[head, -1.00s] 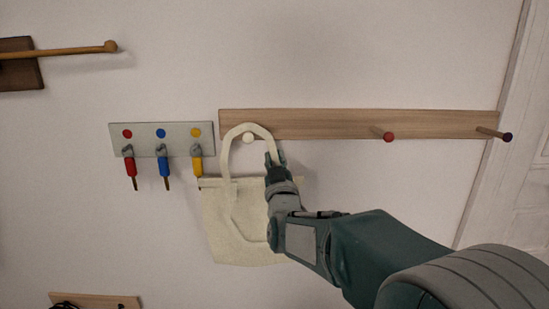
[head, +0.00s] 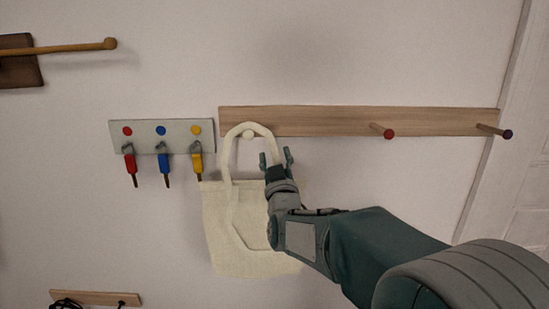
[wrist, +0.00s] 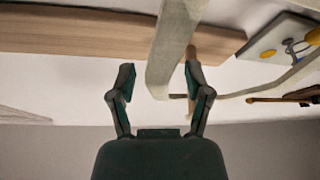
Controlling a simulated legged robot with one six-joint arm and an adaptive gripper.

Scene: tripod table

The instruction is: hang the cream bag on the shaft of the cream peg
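The cream bag (head: 245,245) hangs below the wooden rail in the head view, its handle (head: 228,160) arching over the cream peg (head: 249,135). The peg's round head shows inside the loop, just under the top of the arch. My gripper (head: 276,158) is open at the right side of the handle, fingers pointing up. In the wrist view the fingers of my gripper (wrist: 160,78) are spread, with a strap of the bag (wrist: 174,40) passing between or just beyond them. Whether a finger touches the strap I cannot tell. My gripper hides part of the bag's right side.
The wooden rail (head: 320,121) also carries a red peg (head: 388,133) and a dark peg (head: 506,134) to the right. A grey plate (head: 145,128) with coloured hooks is close left of the bag. A wooden arm (head: 80,48) sticks out upper left.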

